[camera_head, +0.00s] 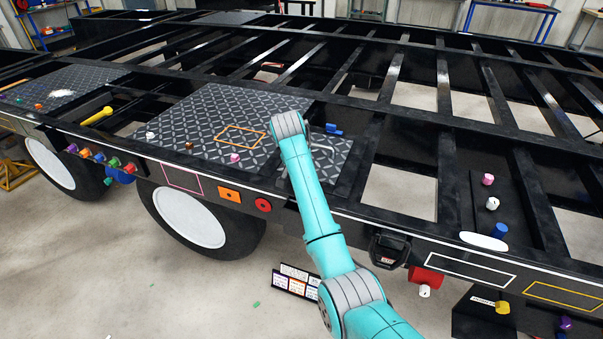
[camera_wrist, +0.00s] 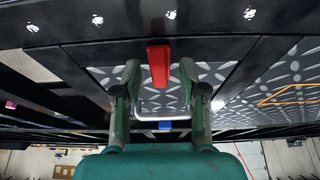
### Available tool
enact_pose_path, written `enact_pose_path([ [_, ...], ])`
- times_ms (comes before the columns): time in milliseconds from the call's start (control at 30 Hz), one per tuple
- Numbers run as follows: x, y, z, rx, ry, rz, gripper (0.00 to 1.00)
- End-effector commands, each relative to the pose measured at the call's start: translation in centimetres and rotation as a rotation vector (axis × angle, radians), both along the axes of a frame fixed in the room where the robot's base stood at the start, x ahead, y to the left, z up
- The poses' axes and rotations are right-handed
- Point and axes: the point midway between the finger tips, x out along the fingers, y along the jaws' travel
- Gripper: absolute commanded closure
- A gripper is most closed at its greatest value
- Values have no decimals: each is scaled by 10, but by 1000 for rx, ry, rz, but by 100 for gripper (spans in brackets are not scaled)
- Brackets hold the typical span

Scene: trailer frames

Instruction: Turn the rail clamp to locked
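In the wrist view a red lever-like bar (camera_wrist: 159,66) stands between the two fingertips of my gripper (camera_wrist: 160,76), with a gap on each side. The fingers are apart and hold nothing. The red bar may be the rail clamp's handle; no label shows to confirm it. A blue block (camera_wrist: 165,125) lies beyond it, between the fingers' bases.
The patterned tread plate (camera_head: 205,125) bears an orange outline (camera_head: 241,137). A black latch box (camera_head: 388,250) hangs on the trailer's side rail, right of my arm. Open frame bays lie beyond. Coloured knobs (camera_head: 98,157) line the left edge; a red cylinder (camera_head: 427,274) sits low right.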

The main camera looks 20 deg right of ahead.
Motion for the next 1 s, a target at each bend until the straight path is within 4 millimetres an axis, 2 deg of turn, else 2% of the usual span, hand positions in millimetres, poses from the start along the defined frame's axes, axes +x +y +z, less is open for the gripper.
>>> enact_pose_path([
  [200, 0, 0, 0, 0, 2, 1, 58],
  [333, -3, 2, 8, 0, 0, 1, 58],
  [800, -29, 22, 87, 0, -2, 0, 58],
  [1000, -35, 26, 106, 0, 0, 0, 58],
])
